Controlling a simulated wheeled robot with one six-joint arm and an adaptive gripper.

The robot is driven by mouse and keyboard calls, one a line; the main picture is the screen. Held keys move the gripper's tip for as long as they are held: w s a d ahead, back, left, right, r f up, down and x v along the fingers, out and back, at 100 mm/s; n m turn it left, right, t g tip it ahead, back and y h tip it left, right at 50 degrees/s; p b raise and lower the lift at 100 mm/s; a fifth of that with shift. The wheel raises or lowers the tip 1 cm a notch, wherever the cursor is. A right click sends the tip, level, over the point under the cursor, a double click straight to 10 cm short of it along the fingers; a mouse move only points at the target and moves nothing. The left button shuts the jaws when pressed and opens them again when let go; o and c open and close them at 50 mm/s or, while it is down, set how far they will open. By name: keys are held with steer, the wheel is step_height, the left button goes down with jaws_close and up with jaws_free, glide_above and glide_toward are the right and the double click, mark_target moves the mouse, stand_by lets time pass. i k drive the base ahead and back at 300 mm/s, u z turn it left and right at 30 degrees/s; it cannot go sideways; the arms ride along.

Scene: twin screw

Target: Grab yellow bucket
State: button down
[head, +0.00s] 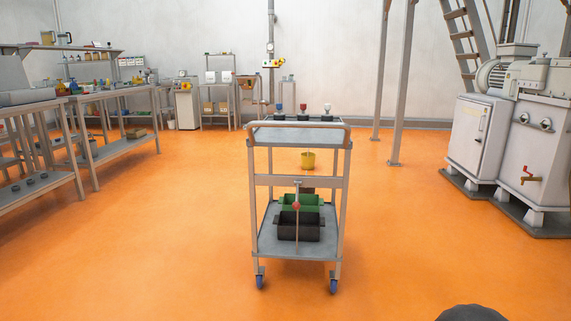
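A small yellow bucket (308,161) shows through the open frame of a grey wheeled cart (298,181), under its top shelf and above its crossbar. I cannot tell whether it hangs there or stands on the floor behind the cart. The cart faces me in the middle of the head view. My gripper is not recognisable in this view. A dark rounded shape at the lower right edge is cut off, and I cannot tell what it is.
The cart's lower shelf holds green (300,203) and black (300,226) bins. Workbenches (120,149) line the left. A large grey machine (535,135) stands at the right, and metal posts (403,85) rise behind. The orange floor around the cart is clear.

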mark_target(308, 159)
steer(key=u, duration=0.5)
steer(key=k, duration=0.6)
steer(key=u, duration=0.45)
steer(key=i, duration=3.95)
steer(key=z, duration=0.1)
steer(key=i, duration=2.05)
steer(key=z, duration=0.2)
steer(key=i, duration=2.05)
steer(key=z, duration=0.1)
steer(key=i, duration=1.95)
steer(key=z, duration=0.35)
steer(key=i, duration=1.85)
steer(key=z, duration=0.3)
